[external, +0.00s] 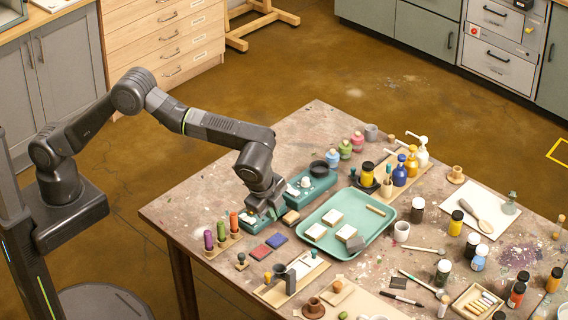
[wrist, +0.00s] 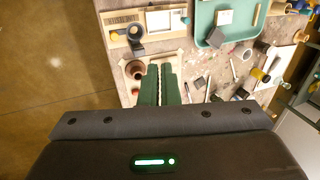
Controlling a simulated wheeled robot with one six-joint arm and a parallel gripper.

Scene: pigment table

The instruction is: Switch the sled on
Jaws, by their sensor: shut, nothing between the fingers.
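No label marks the sled, and I cannot make out a switch. A pale wooden board (external: 266,292) with a dark upright block (external: 291,282) and a white piece lies at the table's front; it may be the sled. The board also shows at the top left of the wrist view (wrist: 120,17), with a dark ring-shaped part (wrist: 136,32). My gripper (external: 270,212) points down over a small teal box (external: 249,222), left of the tray, and partly hides it. Contact is unclear. In the wrist view, its dark green fingers (wrist: 159,72) are shut and empty.
A teal tray (external: 374,245) with pale blocks lies to the right. A larger teal box (external: 318,188) stands behind my gripper. Colored sticks in a rack (external: 221,236) stand to the left. Bottles and jars crowd the right side. Bare tabletop shows at the back left.

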